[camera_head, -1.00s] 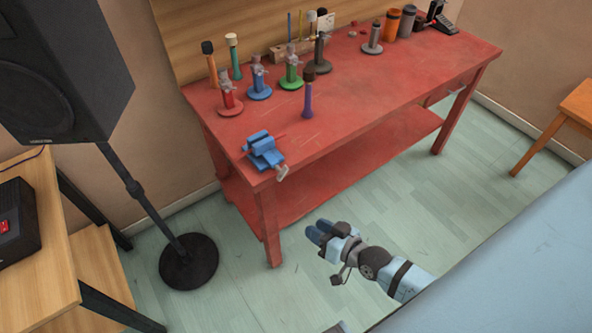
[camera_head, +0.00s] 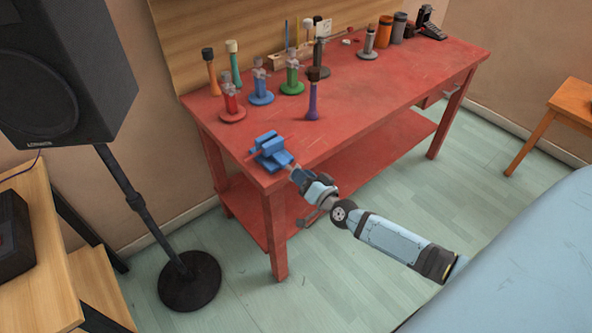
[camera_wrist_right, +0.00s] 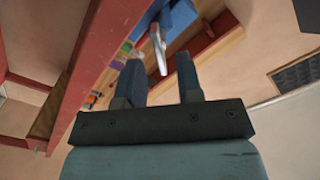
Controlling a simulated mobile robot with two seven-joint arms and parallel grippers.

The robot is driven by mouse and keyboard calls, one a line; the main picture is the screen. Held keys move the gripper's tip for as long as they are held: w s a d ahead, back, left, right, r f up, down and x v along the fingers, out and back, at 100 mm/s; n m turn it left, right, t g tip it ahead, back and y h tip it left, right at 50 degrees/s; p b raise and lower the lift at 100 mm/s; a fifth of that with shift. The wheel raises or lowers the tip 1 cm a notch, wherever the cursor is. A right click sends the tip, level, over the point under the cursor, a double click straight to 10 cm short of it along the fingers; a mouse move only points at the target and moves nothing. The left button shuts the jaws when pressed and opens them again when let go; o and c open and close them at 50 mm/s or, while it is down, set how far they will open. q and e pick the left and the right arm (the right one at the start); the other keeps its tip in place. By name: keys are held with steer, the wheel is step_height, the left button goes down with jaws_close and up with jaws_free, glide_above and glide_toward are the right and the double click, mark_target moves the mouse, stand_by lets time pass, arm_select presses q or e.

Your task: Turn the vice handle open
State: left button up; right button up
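The blue vice (camera_head: 270,152) is fixed at the front left corner of the red workbench. My right gripper (camera_head: 300,178) is at the vice's front, at the bench edge, and hides most of the handle in the head view. In the right wrist view, the two fingers (camera_wrist_right: 160,62) stand apart, so the gripper is open. The pale grey vice handle (camera_wrist_right: 159,50) shows in the gap between the fingertips, with the blue vice (camera_wrist_right: 180,18) beyond it. I cannot tell whether a finger touches the handle. My left gripper is not in view.
The red workbench (camera_head: 370,100) carries several coloured stands and mallets behind the vice, with a purple one (camera_head: 313,98) nearest. A black speaker on a stand (camera_head: 188,280) is at the left, near a wooden table (camera_head: 95,285). The floor in front of the bench is clear.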

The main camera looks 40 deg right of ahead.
mark_target(291, 169)
steer(key=shift+w+a, duration=0.2)
steer(key=shift+w, duration=1.35)
jaws_close()
